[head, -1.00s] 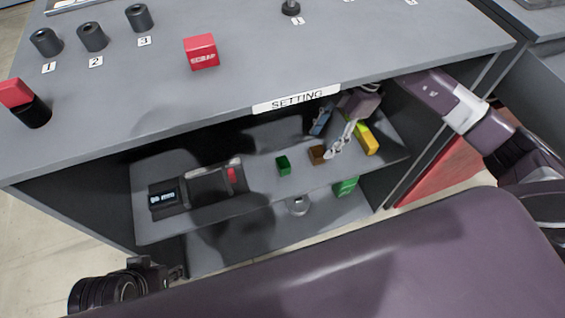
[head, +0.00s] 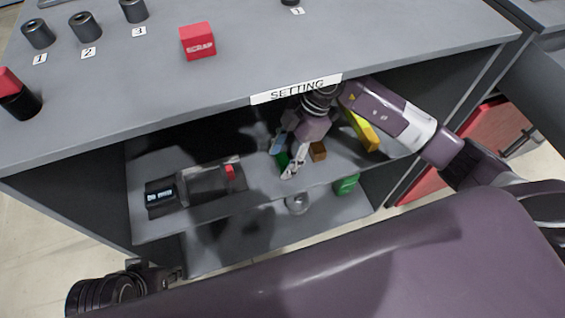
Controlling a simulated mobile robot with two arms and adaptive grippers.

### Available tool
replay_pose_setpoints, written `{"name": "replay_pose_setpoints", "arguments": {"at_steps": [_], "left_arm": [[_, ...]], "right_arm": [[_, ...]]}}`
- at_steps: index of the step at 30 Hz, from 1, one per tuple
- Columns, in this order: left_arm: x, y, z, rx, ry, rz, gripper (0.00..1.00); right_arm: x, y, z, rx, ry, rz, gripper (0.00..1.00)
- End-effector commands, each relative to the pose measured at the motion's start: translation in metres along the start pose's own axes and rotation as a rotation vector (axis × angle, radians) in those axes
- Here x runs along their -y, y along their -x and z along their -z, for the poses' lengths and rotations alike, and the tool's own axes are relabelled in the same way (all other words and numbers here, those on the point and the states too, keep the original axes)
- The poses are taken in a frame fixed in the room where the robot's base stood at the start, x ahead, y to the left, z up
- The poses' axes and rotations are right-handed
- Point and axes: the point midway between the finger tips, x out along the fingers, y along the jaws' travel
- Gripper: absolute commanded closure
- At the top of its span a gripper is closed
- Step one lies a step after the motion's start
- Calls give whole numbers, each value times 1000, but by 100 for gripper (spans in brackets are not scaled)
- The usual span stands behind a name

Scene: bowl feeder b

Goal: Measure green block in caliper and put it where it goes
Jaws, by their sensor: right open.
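The small green block (head: 283,160) stands on the upper inner shelf of the cabinet, partly hidden by my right gripper. My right gripper (head: 284,165) is open, with its fingers on either side of the block or just above it; I cannot tell whether they touch it. The caliper (head: 200,184), dark with a small lit display and a red part, lies on the same shelf to the left. My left gripper (head: 170,273) is at the bottom left, low beside the cabinet, and its fingers are not clear.
A brown block (head: 318,151) sits just right of the green one, and a yellow item (head: 364,133) is further right. A green box (head: 346,185) stands on the lower shelf. The worktop edge overhangs the shelf.

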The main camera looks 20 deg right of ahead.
Motion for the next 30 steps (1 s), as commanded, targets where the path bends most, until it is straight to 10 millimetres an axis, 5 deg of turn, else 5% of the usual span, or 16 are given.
{"name": "replay_pose_setpoints", "arguments": {"at_steps": [7,20,30], "left_arm": [[0,-1,0,0,0,0,70],[0,-1,0,0,0,0,70],[0,1,0,0,0,0,70]], "right_arm": [[0,-3,0,0,0,-1,52],[0,-3,0,0,0,-1,98],[-1,2,2,0,1,-2,99]]}}
